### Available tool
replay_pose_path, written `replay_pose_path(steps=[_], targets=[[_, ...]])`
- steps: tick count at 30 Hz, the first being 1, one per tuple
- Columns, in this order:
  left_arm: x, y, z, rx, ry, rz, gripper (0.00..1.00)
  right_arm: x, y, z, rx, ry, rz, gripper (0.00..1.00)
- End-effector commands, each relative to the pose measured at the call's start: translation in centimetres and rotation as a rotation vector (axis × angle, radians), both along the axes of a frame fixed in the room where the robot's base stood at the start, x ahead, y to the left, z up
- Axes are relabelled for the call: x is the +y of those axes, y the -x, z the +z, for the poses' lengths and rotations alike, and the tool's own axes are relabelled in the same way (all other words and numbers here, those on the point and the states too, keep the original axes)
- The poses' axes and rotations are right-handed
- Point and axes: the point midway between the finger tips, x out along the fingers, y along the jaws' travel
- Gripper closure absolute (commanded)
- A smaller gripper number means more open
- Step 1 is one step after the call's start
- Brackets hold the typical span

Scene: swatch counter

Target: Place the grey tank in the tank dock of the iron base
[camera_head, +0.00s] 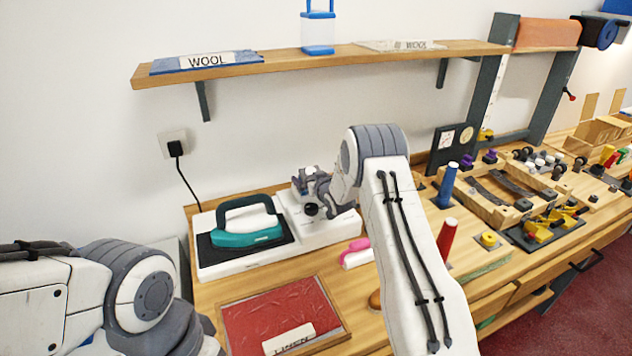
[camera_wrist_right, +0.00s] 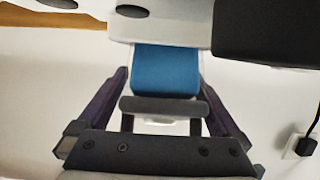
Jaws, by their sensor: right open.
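The white iron base (camera_head: 245,265) stands at the back of the counter, with a teal iron (camera_head: 250,230) on its dark pad. My right gripper (camera_head: 318,200) is over the right part of the base, where the dock is; it largely hides that spot. In the right wrist view my right gripper (camera_wrist_right: 165,112) is open, its fingers apart on both sides of a grey handle bar (camera_wrist_right: 165,105), seemingly the grey tank's. A blue patch (camera_wrist_right: 165,72) shows by the bar; I cannot tell if it is tank or dock. Whether the tank is fully seated is hidden. My left gripper is out of view.
A shelf (camera_head: 290,64) above holds a blue-trimmed clear container (camera_head: 318,35) and wool swatches. A red swatch tray (camera_head: 335,340) lies in front of the base. A wall plug (camera_head: 174,146) and cord are behind. Bottles (camera_head: 447,185) and a crowded wooden rack (camera_head: 500,215) stand to the right.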

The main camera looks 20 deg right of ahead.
Motion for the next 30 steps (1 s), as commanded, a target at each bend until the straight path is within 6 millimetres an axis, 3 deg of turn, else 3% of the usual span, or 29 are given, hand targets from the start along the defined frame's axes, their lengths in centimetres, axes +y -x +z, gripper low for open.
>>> replay_pose_path(steps=[18, 30], targets=[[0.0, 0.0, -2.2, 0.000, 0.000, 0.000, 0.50, -0.4, 9.7, 3.2, -0.005, 0.001, -0.001, 0.00], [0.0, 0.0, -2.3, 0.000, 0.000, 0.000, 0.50, 0.2, 11.6, 3.7, 0.051, 0.009, -0.010, 0.00]])
